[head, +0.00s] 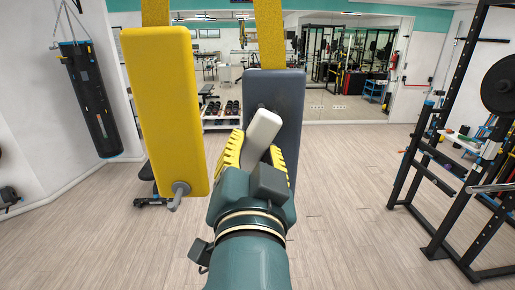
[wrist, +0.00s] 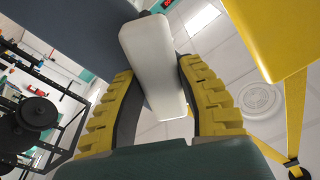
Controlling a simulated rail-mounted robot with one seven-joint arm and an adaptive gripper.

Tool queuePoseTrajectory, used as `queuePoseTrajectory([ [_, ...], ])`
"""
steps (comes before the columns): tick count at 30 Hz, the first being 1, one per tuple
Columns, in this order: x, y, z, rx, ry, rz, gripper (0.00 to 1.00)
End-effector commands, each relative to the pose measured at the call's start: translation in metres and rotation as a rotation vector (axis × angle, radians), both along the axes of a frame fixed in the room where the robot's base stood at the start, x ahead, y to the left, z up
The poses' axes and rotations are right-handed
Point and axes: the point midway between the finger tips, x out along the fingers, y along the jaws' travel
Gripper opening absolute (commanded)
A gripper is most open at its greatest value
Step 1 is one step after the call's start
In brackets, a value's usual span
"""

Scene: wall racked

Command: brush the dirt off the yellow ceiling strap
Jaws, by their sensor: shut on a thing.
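My gripper (head: 254,141) has its yellow ribbed fingers closed around a white block-like tool (head: 264,127). The tool also shows between the fingers in the wrist view (wrist: 152,62); I cannot make out bristles. A yellow strap (head: 271,36) rises above a dark grey-blue hanging pad (head: 288,95), which is behind the tool. Another yellow strap (head: 155,12) rises above a yellow hanging pad (head: 160,100) at left. Both straps look speckled, and their tops are cut off. In the wrist view a yellow strap (wrist: 295,112) runs towards the ceiling at right. I cannot tell whether the tool touches the dark pad.
The yellow pad has a grey knob (head: 180,190) low on its front, close left of my arm. A black punching bag (head: 88,98) hangs at far left. A black rack (head: 420,165) with weight plates stands at right. The wooden floor between is mostly clear.

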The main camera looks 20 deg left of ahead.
Motion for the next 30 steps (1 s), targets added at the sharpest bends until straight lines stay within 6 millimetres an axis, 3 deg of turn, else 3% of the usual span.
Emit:
queuePoseTrajectory([
  [14,0.007,0.004,0.000,0.000,-0.001,0.000,0.09],
  [24,0.020,-0.023,0.001,0.001,-0.001,-0.002,0.09],
  [30,0.023,-0.030,0.001,0.001,-0.002,-0.001,0.09],
])
